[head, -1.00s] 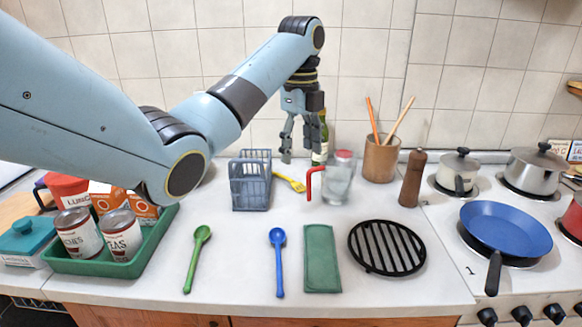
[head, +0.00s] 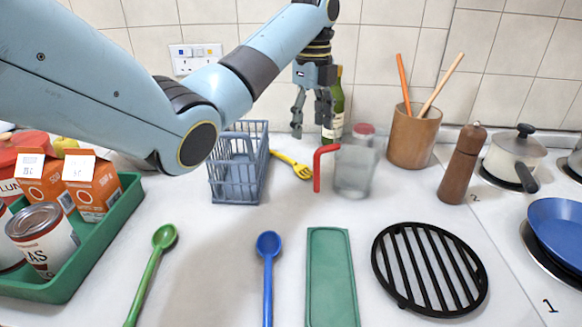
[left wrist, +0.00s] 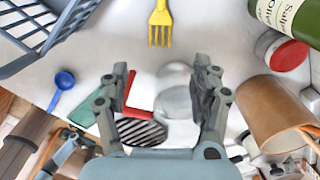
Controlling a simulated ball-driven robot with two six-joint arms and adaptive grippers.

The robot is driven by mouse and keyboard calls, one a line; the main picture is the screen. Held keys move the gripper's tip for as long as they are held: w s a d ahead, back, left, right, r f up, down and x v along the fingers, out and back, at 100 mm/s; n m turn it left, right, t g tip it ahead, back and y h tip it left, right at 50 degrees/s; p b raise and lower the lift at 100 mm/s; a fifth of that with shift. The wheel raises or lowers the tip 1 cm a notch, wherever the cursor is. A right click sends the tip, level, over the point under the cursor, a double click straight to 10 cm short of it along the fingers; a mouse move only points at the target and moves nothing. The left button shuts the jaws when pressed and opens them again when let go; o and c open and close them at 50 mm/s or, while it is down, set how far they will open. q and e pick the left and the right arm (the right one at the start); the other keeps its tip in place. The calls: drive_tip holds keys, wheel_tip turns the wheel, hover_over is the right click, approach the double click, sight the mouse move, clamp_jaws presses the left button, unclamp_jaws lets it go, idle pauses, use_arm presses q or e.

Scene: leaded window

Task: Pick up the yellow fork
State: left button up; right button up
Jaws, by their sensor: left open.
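The yellow fork (head: 293,165) lies on the white counter between the blue-grey wire rack and the glass jar. In the left wrist view the fork (left wrist: 160,25) shows at the top middle, its tines pointing down in the picture. My left gripper (head: 312,131) is open and empty, above the counter behind the fork and in front of the tiled wall. In the left wrist view its two fingers (left wrist: 163,85) stand apart, with the fork outside the gap between them.
The wire rack (head: 238,165) stands left of the fork. A red bent piece (head: 318,166) and the glass jar (head: 354,172) stand to its right. A green bottle (head: 334,108) is behind the gripper. A wooden utensil pot (head: 413,138) stands further right.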

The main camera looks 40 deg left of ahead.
sight(308, 173)
use_arm(q)
wheel_tip(308, 173, down, 4)
drive_tip(key=shift+a+r+b, duration=0.1)
drive_tip(key=shift+b, duration=0.95)
wheel_tip(308, 173, down, 7)
drive_tip(key=shift+f+p, duration=0.2)
drive_tip(key=shift+p, duration=0.15)
drive_tip(key=c, duration=0.9)
